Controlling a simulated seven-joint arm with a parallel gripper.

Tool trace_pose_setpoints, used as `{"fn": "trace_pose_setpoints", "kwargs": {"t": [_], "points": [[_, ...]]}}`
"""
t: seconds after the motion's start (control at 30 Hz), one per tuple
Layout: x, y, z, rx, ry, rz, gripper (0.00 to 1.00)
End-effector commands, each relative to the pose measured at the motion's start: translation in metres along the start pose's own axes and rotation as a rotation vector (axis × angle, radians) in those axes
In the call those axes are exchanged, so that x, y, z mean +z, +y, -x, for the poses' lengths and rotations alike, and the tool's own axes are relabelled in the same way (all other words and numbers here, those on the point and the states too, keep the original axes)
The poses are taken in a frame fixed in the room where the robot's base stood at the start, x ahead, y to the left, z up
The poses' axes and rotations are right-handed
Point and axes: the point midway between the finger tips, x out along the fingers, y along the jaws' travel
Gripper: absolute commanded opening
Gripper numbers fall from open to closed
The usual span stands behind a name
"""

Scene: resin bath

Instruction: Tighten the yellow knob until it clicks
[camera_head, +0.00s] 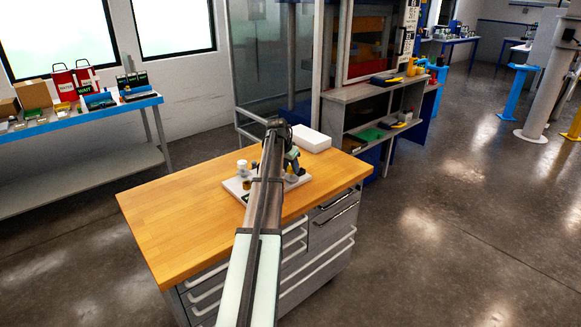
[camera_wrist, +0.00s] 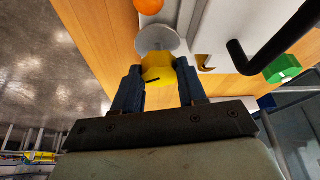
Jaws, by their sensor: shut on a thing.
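The yellow knob (camera_wrist: 158,69) shows in the wrist view between the two dark fingers of my gripper (camera_wrist: 157,82), which is shut on it. The knob has a dark line on its face and sits against a round grey-white disc (camera_wrist: 158,40). In the head view my arm hides most of the fixture, and only a bit of yellow shows beside my gripper (camera_head: 290,165). The white base plate (camera_head: 236,188) lies on the wooden bench top (camera_head: 165,215).
In the wrist view an orange ball-like part (camera_wrist: 149,5), a black bent handle (camera_wrist: 265,55) and a green part (camera_wrist: 282,68) are close by. In the head view a white fitting (camera_head: 242,168) and a white box (camera_head: 311,138) are near my gripper. The bench's left side is clear.

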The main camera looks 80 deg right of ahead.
Motion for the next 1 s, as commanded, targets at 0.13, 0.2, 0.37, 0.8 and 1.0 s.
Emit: {"fn": "trace_pose_setpoints", "kwargs": {"t": [0.13, 0.2, 0.37, 0.8, 1.0], "points": [[-0.0001, -0.0006, 0.0, 0.008, 0.0, -0.018, 0.11], [-0.0001, -0.001, 0.0, 0.015, -0.001, -0.036, 0.11], [-0.0007, -0.0021, -0.0001, 0.048, 0.0, -0.113, 0.11], [-0.0025, -0.0064, -0.0007, 0.199, 0.0, -0.476, 0.11], [-0.0035, -0.0074, -0.0011, 0.267, 0.0, -0.64, 0.11]]}}
